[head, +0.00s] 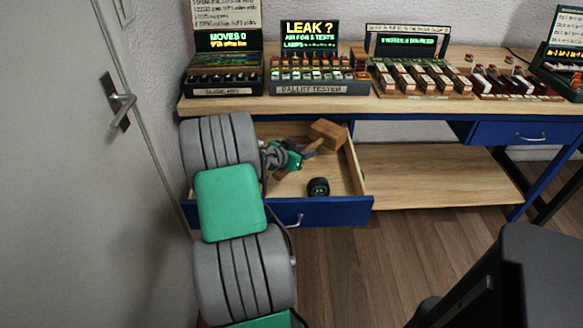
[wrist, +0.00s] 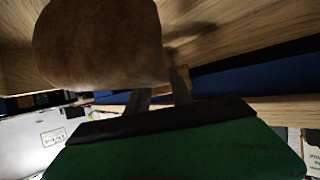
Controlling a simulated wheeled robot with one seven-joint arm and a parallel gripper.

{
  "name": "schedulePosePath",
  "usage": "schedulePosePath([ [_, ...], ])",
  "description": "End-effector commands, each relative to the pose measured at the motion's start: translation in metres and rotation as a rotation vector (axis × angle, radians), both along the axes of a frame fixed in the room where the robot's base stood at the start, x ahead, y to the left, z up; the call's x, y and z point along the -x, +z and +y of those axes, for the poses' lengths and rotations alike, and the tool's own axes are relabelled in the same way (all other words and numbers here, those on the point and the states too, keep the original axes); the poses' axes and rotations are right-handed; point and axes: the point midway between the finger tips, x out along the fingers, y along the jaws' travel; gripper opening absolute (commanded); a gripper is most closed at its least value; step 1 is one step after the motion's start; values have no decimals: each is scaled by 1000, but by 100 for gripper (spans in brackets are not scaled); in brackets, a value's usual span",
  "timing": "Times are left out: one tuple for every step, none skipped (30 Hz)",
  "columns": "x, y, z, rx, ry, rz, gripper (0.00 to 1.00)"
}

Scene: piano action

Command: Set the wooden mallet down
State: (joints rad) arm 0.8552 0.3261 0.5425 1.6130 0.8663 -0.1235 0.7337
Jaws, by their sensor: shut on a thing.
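The wooden mallet (head: 327,134) is in my gripper (head: 305,153), over the open drawer (head: 364,183) under the workbench. Its blocky brown head is up and to the right of my fingers, near the drawer's back right and the bench's front edge. My gripper is shut on the handle, which is mostly hidden by the fingers. In the wrist view the mallet (wrist: 100,42) fills the upper left as a large, dark, rounded wooden shape, beyond the fingers of my gripper (wrist: 165,88). I cannot tell whether the mallet touches the drawer.
A small black round object (head: 318,187) lies in the drawer, whose wooden floor is otherwise largely bare. The workbench top (head: 400,107) carries several displays and racks of parts. A lower shelf (head: 430,175) is clear. A door (head: 60,180) stands left; a dark object (head: 530,270) is front right.

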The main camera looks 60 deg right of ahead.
Motion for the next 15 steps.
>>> schedulePosePath([
  [-6, -11, 0, -2, 1, 4, 0],
  [-10, -16, 0, -3, 2, 4, 0],
  [-16, -22, 0, -2, 3, 3, 0],
  [-20, -27, -1, -2, 2, 3, 0],
  [-23, -31, -1, -2, 2, 3, 0],
  [-27, -36, -1, -2, 2, 4, 0],
  [-30, -38, -1, -1, 3, 3, 0],
  [-33, -41, -1, -1, 2, 2, 0],
  [-35, -43, -2, 0, 2, 1, 0],
  [-36, -45, -2, 0, 2, 1, 0],
  [-37, -46, -2, 0, 2, 1, 0],
  [-39, -49, -2, 0, 1, 2, 0],
  [-41, -51, -2, -1, 2, 2, 0],
  [-44, -55, -2, -1, 2, 2, 0],
  [-43, -62, -2, -2, 1, 4, 0],
])
